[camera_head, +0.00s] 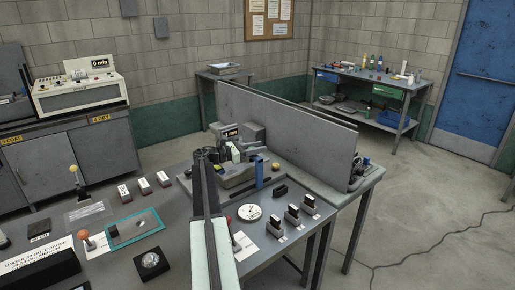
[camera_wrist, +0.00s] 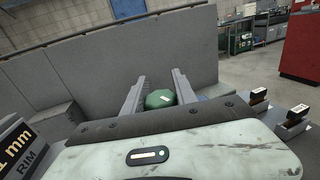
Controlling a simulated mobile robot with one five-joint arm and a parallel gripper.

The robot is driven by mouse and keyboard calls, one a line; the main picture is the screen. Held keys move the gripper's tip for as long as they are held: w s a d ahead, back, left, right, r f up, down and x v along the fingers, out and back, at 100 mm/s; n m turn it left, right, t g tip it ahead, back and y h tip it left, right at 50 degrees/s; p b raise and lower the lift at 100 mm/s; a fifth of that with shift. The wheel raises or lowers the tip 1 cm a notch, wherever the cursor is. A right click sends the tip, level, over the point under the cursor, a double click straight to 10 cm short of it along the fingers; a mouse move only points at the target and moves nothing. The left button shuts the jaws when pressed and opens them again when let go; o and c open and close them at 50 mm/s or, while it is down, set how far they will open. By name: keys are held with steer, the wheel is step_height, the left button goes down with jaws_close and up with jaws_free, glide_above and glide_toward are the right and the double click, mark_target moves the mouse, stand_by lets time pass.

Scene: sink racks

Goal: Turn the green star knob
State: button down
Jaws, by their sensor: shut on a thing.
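The green star knob (camera_wrist: 160,98) shows in the wrist view between the two fingers of my gripper (camera_wrist: 160,92). The fingers stand on either side of it, and my gripper is shut on it. A small pale mark shows on the knob's face. Its lower part is hidden behind the dark front edge of my gripper's body. In the head view my arm reaches over the bench to the grey machine (camera_head: 238,175), and I cannot make out the knob there.
A tall grey panel (camera_head: 285,130) stands behind the machine. A sign reading "mm RIM" (camera_wrist: 22,150) is close at left in the wrist view. Black-topped blocks (camera_head: 292,213) stand right of the machine. A white disc (camera_head: 249,212) and a teal-framed tray (camera_head: 133,229) lie on the bench.

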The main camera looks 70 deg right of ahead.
steer(key=shift+s+a+m+g+y, duration=0.1)
steer(key=shift+a+m+g+y, duration=0.05)
steer(key=shift+m+g+y, duration=0.75)
steer(key=shift+s+a+m+g+y, duration=0.1)
steer(key=shift+m+g+y, duration=0.5)
steer(key=shift+y, duration=0.6)
steer(key=c, duration=1)
jaws_free()
steer(key=shift+a, duration=0.1)
steer(key=v, duration=0.7)
steer(key=shift+w+a, duration=0.2)
steer(key=shift+w, duration=0.15)
